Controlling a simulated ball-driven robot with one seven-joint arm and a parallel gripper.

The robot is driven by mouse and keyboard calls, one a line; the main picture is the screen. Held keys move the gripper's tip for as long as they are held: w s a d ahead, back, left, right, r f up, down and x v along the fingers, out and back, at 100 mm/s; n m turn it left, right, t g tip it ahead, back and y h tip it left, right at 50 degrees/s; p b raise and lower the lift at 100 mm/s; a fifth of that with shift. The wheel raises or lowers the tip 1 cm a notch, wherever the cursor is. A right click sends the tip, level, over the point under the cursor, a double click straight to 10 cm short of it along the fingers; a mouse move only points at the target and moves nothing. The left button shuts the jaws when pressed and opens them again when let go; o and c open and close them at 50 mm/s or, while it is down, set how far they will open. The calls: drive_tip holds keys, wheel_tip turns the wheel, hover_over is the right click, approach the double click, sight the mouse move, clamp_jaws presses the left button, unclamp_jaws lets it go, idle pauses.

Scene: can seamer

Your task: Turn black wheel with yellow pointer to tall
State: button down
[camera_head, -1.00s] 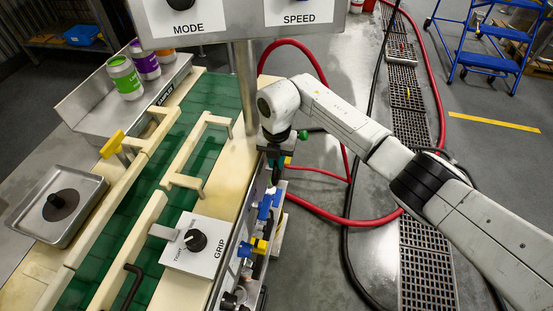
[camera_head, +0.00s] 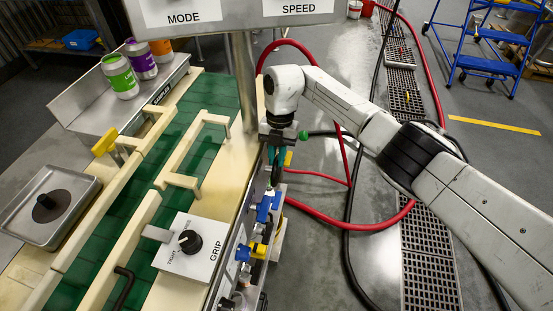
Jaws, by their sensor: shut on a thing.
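My gripper (camera_head: 277,160) is at the right side of the machine, beyond the cream conveyor frame, pointing down with its fingers partly hidden. It is shut on what looks like the black wheel, a dark piece seen nearly edge-on against the machine's side. A small yellow patch (camera_head: 288,158) shows just right of the fingers; it may be the wheel's pointer. The wheel's face, its scale and the tall mark cannot be read from here.
Blue and yellow valve handles (camera_head: 258,249) stick out below my gripper along the machine's side. A GRIP panel (camera_head: 187,250) with a black knob sits on the frame. Red hoses (camera_head: 340,221) lie on the floor at right. A steel post (camera_head: 244,85) stands left of my wrist.

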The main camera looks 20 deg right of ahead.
drive_tip(key=c, duration=1.4)
unclamp_jaws()
drive_tip(key=shift+d, duration=0.1)
drive_tip(key=shift+r, duration=0.15)
drive_tip(key=b+v, duration=0.1)
drive_tip(key=v, duration=0.6)
drive_tip(key=shift+w+r, duration=0.1)
